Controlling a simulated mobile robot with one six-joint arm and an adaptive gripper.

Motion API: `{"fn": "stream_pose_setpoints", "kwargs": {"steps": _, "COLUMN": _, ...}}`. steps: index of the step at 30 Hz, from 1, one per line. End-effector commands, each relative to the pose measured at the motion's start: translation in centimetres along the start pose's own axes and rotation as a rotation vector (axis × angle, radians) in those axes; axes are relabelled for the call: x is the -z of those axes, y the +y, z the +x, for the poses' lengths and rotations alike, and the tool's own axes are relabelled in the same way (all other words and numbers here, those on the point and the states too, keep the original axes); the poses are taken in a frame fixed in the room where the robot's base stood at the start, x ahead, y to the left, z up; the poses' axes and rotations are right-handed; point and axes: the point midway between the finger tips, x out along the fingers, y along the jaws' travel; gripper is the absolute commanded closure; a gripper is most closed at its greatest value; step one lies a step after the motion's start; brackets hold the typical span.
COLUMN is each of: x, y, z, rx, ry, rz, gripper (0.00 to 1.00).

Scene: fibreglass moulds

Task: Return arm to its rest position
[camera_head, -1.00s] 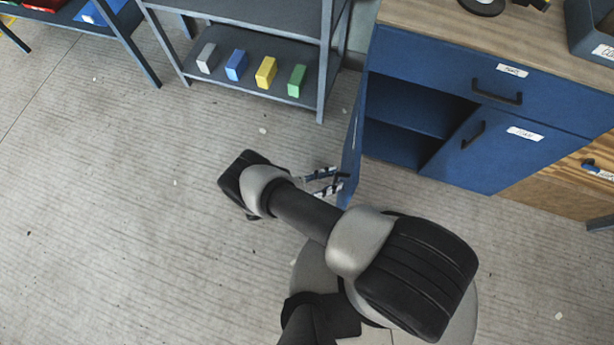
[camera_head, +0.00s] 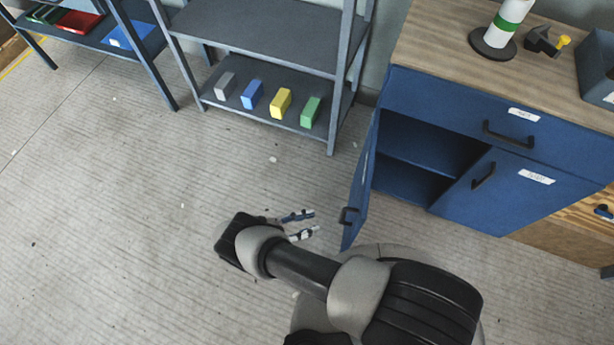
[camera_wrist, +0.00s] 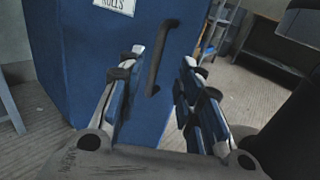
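My gripper (camera_head: 308,224) is in the middle of the head view, over the floor just left of the blue cabinet's open left door (camera_head: 360,185). Its two fingers are spread apart with nothing between them. In the wrist view my gripper (camera_wrist: 163,75) is open and faces the blue door (camera_wrist: 75,60), whose dark handle (camera_wrist: 160,60) shows between the fingers. The fingers look apart from the handle in the head view. My arm reaches from the bottom right towards the left and is bent, with the wrist at its left end.
The blue cabinet (camera_head: 480,105) has a wooden top with a bottle-like item (camera_head: 508,22) on it. A grey shelf (camera_head: 270,35) holds grey, blue, yellow and green blocks (camera_head: 281,102). The floor (camera_head: 110,220) at left is clear. The open door stands close to my gripper.

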Motion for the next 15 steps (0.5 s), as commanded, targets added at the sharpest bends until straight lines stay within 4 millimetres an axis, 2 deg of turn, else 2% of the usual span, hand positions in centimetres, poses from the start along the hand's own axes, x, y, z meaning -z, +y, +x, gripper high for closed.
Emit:
{"fn": "stream_pose_setpoints", "kwargs": {"steps": 9, "x": -0.5, "y": 0.5, "z": -0.2, "rx": 0.012, "ry": 0.013, "rz": 0.008, "gripper": 0.67}}
{"fn": "stream_pose_setpoints", "kwargs": {"steps": 11, "x": -1.3, "y": 1.2, "z": -0.6, "rx": 0.033, "ry": 0.036, "rz": 0.02, "gripper": 0.67}}
{"fn": "stream_pose_setpoints", "kwargs": {"steps": 15, "x": -5.1, "y": 4.2, "z": -1.7, "rx": 0.127, "ry": 0.137, "rz": 0.075, "gripper": 0.67}}
